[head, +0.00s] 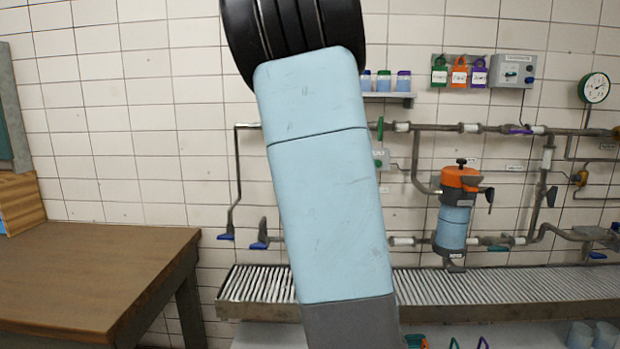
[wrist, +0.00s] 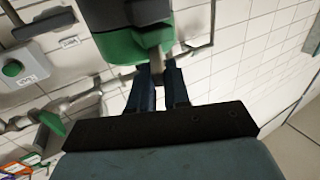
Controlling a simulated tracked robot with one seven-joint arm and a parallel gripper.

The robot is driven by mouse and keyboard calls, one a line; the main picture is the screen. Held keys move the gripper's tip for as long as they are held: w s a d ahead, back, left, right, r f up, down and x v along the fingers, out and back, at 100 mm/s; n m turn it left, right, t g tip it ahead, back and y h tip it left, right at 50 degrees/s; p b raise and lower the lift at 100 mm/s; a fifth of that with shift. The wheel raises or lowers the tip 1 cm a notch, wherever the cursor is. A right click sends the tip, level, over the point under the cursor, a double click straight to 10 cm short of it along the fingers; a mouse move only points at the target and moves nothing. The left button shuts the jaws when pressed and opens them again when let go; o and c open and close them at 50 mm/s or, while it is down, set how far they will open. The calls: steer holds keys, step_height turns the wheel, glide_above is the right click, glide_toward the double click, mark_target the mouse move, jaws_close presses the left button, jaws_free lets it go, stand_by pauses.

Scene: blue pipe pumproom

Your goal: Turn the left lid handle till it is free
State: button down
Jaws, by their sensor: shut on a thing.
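In the wrist view a green lid (wrist: 128,46) fills the top middle, with a dark part (wrist: 148,12) above it. A grey lid handle (wrist: 160,36) juts from the green lid towards my gripper (wrist: 160,74). Both dark blue fingers are shut on the handle's lower end. In the head view my light blue arm hides the green lid, its handle and my gripper. Whether the handle is loose cannot be told.
An orange-topped blue canister (head: 453,226) hangs on the pipes, right of my arm. A slatted trough (head: 500,283) runs beneath. A wooden table (head: 95,270) stands at the left. In the wrist view, a green-button box (wrist: 24,70) and a green lever (wrist: 50,122) are at the left.

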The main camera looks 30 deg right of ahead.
steer(key=shift+d+n+y, duration=0.2)
steer(key=shift+n+y, duration=0.55)
steer(key=shift+y, duration=0.4)
steer(key=shift+d+n+y, duration=0.25)
steer(key=shift+n+y, duration=0.45)
steer(key=shift+y, duration=0.5)
steer(key=shift+d+n+y, duration=0.2)
steer(key=shift+n+y, duration=0.55)
steer(key=shift+y, duration=0.4)
steer(key=shift+w+d+f+n+g+y, duration=0.1)
steer(key=shift+w+d+n+g+y, duration=0.1)
steer(key=shift+n+g+y, duration=1.05)
steer(key=shift+w+d+r+n+g+y, duration=0.1)
steer(key=shift+d+n+g+y, duration=0.25)
steer(key=shift+n+y, duration=1)
steer(key=shift+w+d+f+n+g+y, duration=0.15)
steer(key=shift+n+g+y, duration=0.65)
steer(key=shift+y, duration=1.1)
steer(key=shift+g, duration=0.4)
steer(key=c, duration=1.5)
jaws_free()
steer(key=shift+w, duration=0.1)
steer(key=shift+o, duration=0.2)
